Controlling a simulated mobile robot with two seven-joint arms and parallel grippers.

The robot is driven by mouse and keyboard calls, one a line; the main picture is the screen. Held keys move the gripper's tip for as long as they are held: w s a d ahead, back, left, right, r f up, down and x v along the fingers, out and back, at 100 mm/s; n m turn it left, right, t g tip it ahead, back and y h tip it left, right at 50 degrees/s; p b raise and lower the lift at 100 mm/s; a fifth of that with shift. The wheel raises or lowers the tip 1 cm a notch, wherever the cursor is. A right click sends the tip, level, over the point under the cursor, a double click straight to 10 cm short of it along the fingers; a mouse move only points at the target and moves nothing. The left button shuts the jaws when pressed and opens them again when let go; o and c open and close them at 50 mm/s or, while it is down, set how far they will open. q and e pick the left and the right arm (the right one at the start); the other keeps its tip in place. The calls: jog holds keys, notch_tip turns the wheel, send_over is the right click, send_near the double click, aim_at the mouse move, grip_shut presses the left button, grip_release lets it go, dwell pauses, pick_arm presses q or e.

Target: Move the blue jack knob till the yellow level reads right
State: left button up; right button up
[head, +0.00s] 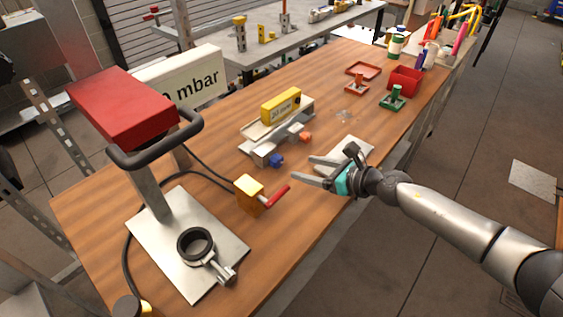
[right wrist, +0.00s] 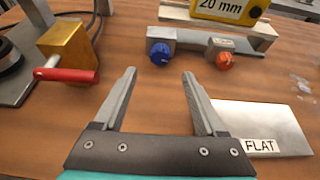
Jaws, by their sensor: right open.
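The blue jack knob (head: 276,160) is on the near side of a grey metal jack bar, at its left end; it also shows in the right wrist view (right wrist: 160,53). An orange knob (right wrist: 224,60) is to its right on the same bar. The yellow level (head: 281,106), marked "20 mm", rests on a pale plate behind the knobs; its reading is too small to tell. My right gripper (head: 303,170) is open and empty, in front of the knobs and apart from them; its fingers point towards the bar in the right wrist view (right wrist: 158,75). My left gripper is not in view.
A brass block with a red handle (head: 250,194) stands left of my right gripper. A metal plate marked "FLAT" (right wrist: 262,122) lies at its right. A red-topped stand (head: 125,105) is at the left. Red and green pieces sit at the back right. Bare wood lies before the knobs.

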aim_at(280, 161)
jog(key=b+x, duration=0.3)
jog(key=x, duration=0.7)
jog(key=shift+r, duration=0.15)
jog(key=shift+c, duration=0.2)
grip_shut()
